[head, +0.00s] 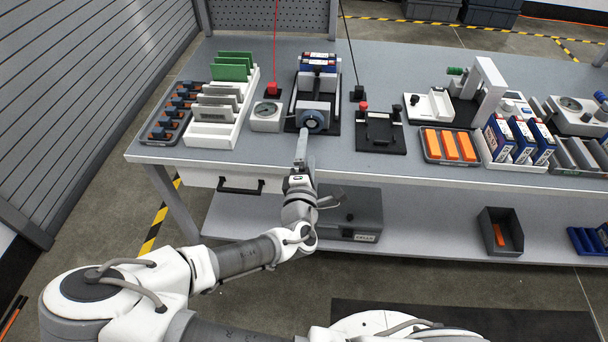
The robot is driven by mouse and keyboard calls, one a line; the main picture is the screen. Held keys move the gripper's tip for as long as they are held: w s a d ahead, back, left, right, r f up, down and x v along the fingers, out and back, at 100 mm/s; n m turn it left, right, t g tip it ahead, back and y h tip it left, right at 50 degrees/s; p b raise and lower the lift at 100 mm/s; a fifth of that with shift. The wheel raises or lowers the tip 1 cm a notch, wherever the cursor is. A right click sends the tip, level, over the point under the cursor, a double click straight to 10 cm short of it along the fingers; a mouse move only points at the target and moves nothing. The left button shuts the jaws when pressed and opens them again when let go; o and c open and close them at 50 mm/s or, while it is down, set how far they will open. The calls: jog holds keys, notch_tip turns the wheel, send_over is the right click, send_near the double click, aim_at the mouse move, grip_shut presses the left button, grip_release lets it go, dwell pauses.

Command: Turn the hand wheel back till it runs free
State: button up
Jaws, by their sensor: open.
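The hand wheel (312,121) is a round blue-grey knob with a lighter centre. It sits on the front of a grey block on a black-based fixture (294,112) near the bench's front edge. Behind it, a blue-and-white block (319,62) lies in the same fixture. My gripper (303,135) is open, its narrow end pointing at the lower left of the wheel. From this angle I cannot tell whether the fingers touch the wheel or stop short in front of it.
A round gauge (265,117) stands close left of the fixture, beside a white rack (206,134) of green and grey plates. A black fixture with a red knob (364,106) is close right. Red and black cords hang above. A drawer handle (240,185) juts out below.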

jog(key=s, duration=0.8)
jog(key=shift+s+a, duration=0.15)
jog(key=shift+s, duration=0.1)
jog(key=s+d+f+m+g+h+p, duration=0.25)
jog(key=d+f+m+g, duration=0.2)
jog(key=m+g, duration=0.4)
notch_tip(320, 180, up, 19)
jog(key=s+m+g+y+p, duration=0.2)
jog(key=m+g+y+p, duration=0.35)
jog(key=m, duration=0.25)
jog(key=s+d+r+m+p, duration=0.1)
jog(key=s+d+r, duration=0.2)
jog(key=r, duration=0.3)
jog(key=s+d+r+m+t+h+p, duration=0.1)
jog(key=s+d+r, duration=0.3)
jog(key=d+r, duration=0.1)
jog(key=s+d+r+m+h+p, duration=0.1)
jog(key=s+d+r+p, duration=0.1)
jog(key=d+r, duration=0.3)
notch_tip(320, 180, up, 2)
jog(key=shift+s+r+t, duration=0.25)
jog(key=shift+s+t, duration=0.05)
jog(key=shift+s, duration=0.4)
